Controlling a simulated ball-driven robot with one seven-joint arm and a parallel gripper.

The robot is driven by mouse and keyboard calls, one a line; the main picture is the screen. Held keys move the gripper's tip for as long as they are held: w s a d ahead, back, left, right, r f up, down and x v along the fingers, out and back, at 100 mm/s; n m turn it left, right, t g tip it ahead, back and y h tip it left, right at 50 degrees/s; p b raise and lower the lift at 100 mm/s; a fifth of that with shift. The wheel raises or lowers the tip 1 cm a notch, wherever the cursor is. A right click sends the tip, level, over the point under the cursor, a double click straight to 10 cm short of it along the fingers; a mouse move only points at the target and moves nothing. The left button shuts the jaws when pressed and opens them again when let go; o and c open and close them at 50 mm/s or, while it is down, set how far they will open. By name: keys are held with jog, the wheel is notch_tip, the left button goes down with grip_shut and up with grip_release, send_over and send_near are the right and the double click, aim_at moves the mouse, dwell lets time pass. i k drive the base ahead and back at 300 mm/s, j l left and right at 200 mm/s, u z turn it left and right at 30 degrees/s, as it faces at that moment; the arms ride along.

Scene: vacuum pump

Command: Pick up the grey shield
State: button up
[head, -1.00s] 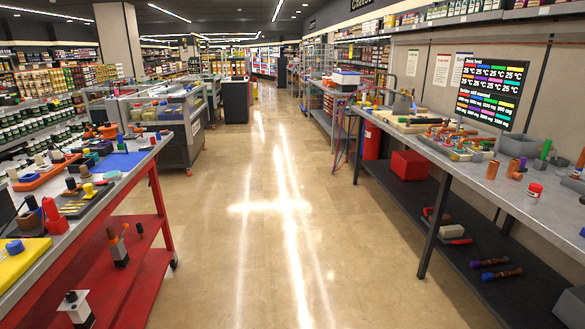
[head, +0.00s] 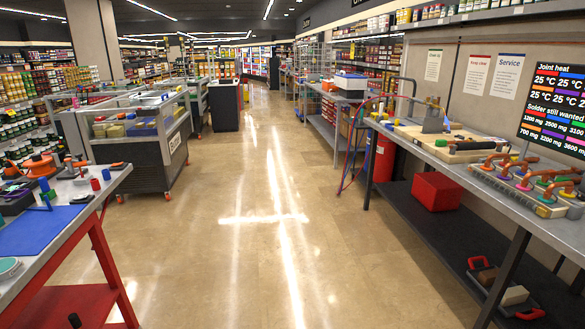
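My gripper is not in view. I cannot pick out the grey shield for certain. A small grey upright piece (head: 433,122) stands at the wooden board (head: 450,142) on the right bench (head: 405,134); it is too small to tell whether it is the shield. Beside it on that bench, a rack (head: 530,188) holds several tools with coloured collars and brown handles.
A red-framed bench (head: 62,222) with a blue mat (head: 40,228) is at the left. A red box (head: 437,193) and a red extinguisher (head: 384,157) are at the right bench. A glass-sided cart (head: 135,135) stands ahead left. The aisle floor (head: 240,250) is clear.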

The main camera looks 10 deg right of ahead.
aim_at(434, 126)
jog(key=i, duration=1.9)
jog(key=i+z, duration=0.15)
jog(key=i, duration=0.5)
jog(key=i+z, duration=0.2)
jog(key=i, duration=0.45)
jog(key=i+j+z, duration=0.15)
jog(key=i, duration=0.5)
jog(key=i+z, duration=0.4)
jog(key=i, duration=0.15)
jog(key=i+j+z, duration=0.35)
jog(key=i, duration=0.15)
